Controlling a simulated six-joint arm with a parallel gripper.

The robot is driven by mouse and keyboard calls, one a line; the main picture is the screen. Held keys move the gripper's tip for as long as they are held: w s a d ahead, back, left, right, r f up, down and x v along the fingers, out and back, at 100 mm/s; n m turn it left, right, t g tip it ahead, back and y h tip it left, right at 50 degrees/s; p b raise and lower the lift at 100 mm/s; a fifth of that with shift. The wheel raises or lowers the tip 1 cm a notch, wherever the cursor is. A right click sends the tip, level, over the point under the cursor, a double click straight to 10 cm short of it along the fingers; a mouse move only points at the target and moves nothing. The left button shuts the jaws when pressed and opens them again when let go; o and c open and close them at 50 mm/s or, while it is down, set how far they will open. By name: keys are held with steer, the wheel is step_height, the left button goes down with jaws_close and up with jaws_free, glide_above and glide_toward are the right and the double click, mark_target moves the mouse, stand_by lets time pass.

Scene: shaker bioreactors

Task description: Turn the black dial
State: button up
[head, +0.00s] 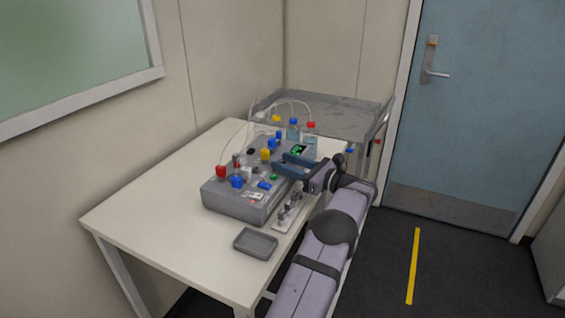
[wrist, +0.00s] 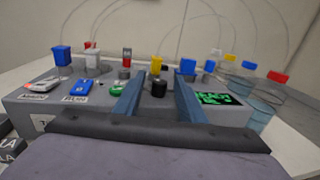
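The black dial (wrist: 159,88) is a short round knob on the front of the grey bioreactor unit (head: 236,203). In the wrist view it lies between the two blue fingers of my gripper (wrist: 158,84), with a gap showing on either side. The gripper is open and holds nothing. A green screen (wrist: 218,98) is just right of the right finger, and a green button (wrist: 117,91) is left of the left finger. In the head view my gripper (head: 293,164) reaches over the unit's right side and hides the dial.
Several coloured caps and knobs, such as a yellow one (wrist: 156,65) and a blue one (wrist: 188,67), rise behind the dial. Bottles with thin tubes (head: 293,130) stand at the far end. A grey tray (head: 255,243) lies at the front; the table's left side (head: 150,205) is clear.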

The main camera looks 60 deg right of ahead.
steer(key=shift+s+a+b, duration=0.15)
steer(key=shift+s, duration=0.8)
steer(key=shift+s+a+b, duration=0.1)
steer(key=shift+s+a, duration=0.1)
steer(key=shift+s, duration=0.75)
steer(key=shift+s+a+b, duration=0.15)
steer(key=shift+s, duration=0.8)
